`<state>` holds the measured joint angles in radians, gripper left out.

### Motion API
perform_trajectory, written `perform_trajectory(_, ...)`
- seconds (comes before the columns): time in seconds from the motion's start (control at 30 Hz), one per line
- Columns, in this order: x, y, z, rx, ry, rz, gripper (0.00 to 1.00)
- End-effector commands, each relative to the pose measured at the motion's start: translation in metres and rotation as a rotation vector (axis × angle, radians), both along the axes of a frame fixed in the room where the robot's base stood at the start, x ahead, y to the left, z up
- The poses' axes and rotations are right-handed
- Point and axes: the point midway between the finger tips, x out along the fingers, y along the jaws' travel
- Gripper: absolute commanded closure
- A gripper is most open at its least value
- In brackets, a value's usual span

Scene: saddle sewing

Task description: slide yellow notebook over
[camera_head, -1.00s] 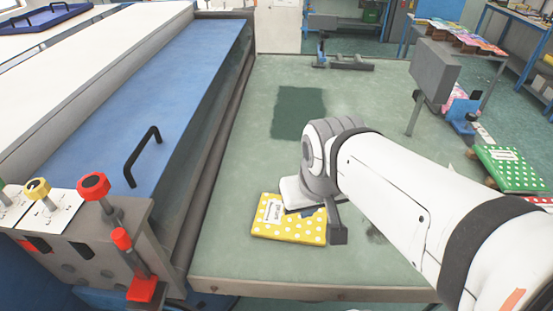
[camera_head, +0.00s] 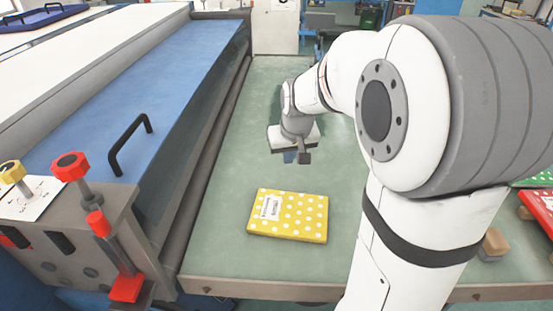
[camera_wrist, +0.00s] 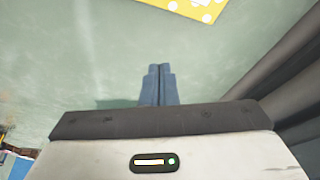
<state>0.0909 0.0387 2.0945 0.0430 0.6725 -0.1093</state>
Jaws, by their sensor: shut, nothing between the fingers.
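The yellow notebook (camera_head: 288,215) with white polka dots and a white label lies flat near the front edge of the green table. It also shows at the top edge of the wrist view (camera_wrist: 196,8), partly cut off. My gripper (camera_head: 290,157) is above the table behind the notebook, apart from it. In the wrist view my gripper's blue fingers (camera_wrist: 158,85) are together with nothing between them, pointing toward the bare table.
The green table (camera_head: 225,190) is clear around the notebook. A machine with a blue cover (camera_head: 140,100), a black handle (camera_head: 130,145) and red knobs (camera_head: 70,166) borders it on the left. A red book (camera_head: 540,208) and a small brown block (camera_head: 494,244) are at the right.

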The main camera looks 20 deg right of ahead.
Motion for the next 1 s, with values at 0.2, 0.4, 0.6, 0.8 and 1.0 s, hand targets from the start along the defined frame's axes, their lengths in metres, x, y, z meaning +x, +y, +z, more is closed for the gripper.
perform_trajectory(0.2, 0.012, 0.000, -0.038, 0.000, 0.007, -0.001, 1.00)
perform_trajectory(0.4, 0.025, -0.001, -0.077, 0.000, 0.005, -0.001, 1.00)
perform_trajectory(0.6, 0.006, -0.001, -0.083, -0.001, 0.001, -0.001, 1.00)
perform_trajectory(0.8, -0.009, -0.001, -0.085, 0.000, 0.001, -0.003, 1.00)
perform_trajectory(1.0, -0.011, -0.001, -0.085, 0.000, 0.000, -0.003, 1.00)
